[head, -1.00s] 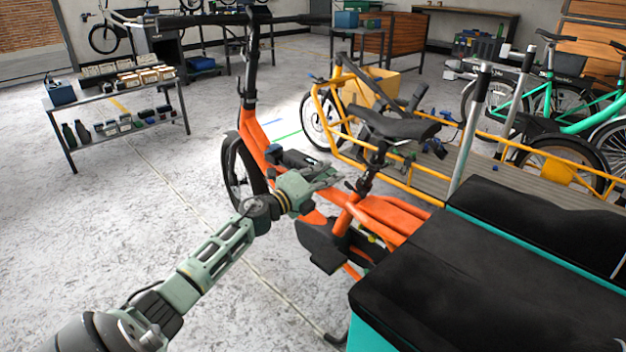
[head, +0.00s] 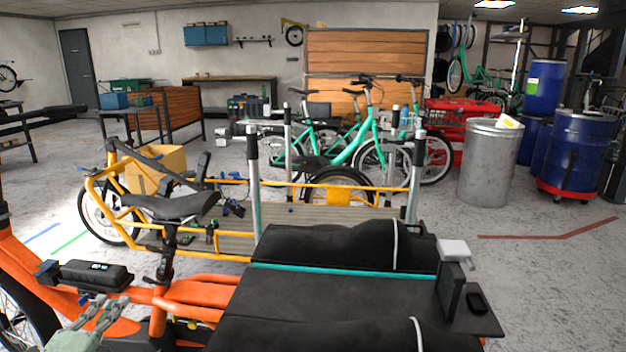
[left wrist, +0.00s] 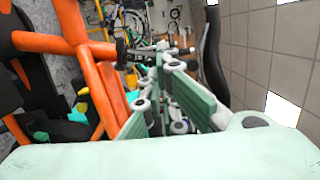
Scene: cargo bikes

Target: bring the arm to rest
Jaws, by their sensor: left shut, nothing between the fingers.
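My left gripper (head: 100,312) shows at the lower left of the head view. It is shut and empty, beside the orange cargo bike (head: 195,290), just below a black box with a small display (head: 95,274) on the bike's frame. In the left wrist view the pale green fingers (left wrist: 158,62) point away from the camera, with the orange frame tubes (left wrist: 72,22) close at the left. I cannot tell whether they touch the bike. Most of the left arm is outside the head view. My right gripper is in neither view.
The bike's black saddle (head: 172,205) stands above the gripper to the right. A black padded cargo deck (head: 330,290) fills the lower middle. A yellow cargo bike (head: 225,250) stands behind. A metal drum (head: 490,165) stands right, with free floor (head: 560,280) in front.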

